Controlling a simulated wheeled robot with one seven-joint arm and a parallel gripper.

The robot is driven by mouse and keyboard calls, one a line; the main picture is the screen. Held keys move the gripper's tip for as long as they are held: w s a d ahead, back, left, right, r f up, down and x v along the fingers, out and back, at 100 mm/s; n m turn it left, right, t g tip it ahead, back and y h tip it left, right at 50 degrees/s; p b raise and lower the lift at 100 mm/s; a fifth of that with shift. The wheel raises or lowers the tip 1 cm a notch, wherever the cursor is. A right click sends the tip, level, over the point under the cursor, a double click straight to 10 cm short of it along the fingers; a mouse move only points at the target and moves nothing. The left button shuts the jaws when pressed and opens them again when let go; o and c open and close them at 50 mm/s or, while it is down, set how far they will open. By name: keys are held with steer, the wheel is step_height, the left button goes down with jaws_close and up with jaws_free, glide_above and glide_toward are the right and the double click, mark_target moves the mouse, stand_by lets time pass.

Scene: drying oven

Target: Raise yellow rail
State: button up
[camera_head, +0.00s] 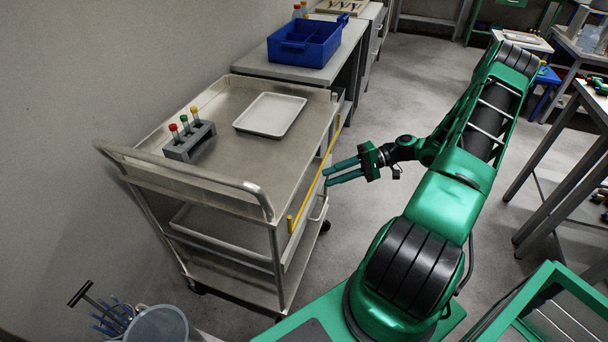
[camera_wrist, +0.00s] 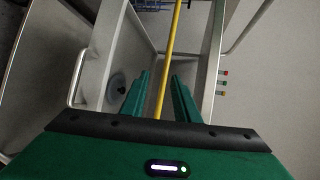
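The yellow rail (camera_head: 304,203) runs along the right side of a metal cart (camera_head: 235,172), just below its top. My gripper (camera_head: 326,177) is beside that side, with its two green fingers open and pointing at the cart. The fingertips look close to the rail's middle, with a small gap in the head view. In the wrist view the rail (camera_wrist: 169,52) runs lengthwise up the picture, in line with the gap between the open fingers (camera_wrist: 159,77). I see no finger closed on it.
A white tray (camera_head: 270,114) and a grey rack (camera_head: 189,141) with colour-capped tubes stand on the cart's top. A drawer handle (camera_head: 318,208) is below the rail. A blue crate (camera_head: 304,42) sits on a bench behind. Open floor lies right of the cart.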

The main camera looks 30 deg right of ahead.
steer(key=w+a+m+t+y, duration=0.1)
steer(key=w+a+t, duration=0.3)
steer(key=w+a, duration=0.2)
steer(key=shift+w+a+f+y, duration=0.2)
steer(key=shift+f+y, duration=0.1)
steer(key=shift+f, duration=0.15)
stand_by(0.4)
